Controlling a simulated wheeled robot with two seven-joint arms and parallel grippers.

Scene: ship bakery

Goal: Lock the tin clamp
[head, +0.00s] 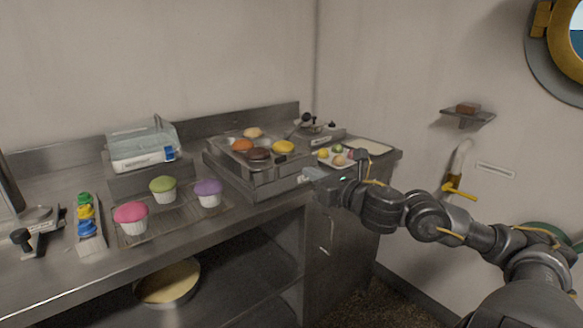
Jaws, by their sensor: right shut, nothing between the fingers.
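A clamp-like fitting with black knobs (318,124) stands on the counter behind the right end of a raised metal tray (226,158). Its lever appears tilted up, but it is too small to tell whether it is locked. My right gripper (312,176) reaches in from the right. It is shut and empty, in front of the tray's right end and below the fitting, apart from the fitting in the picture. A second fitting with a black knob (20,237) is at the far left of the counter.
The tray holds several buns. A rack (128,236) with three cupcakes, a strip of coloured pieces (86,212) and a white-topped box (140,146) stand to the left. A small tray of sweets (362,145) is at the right. A round tin (168,282) is on the lower shelf.

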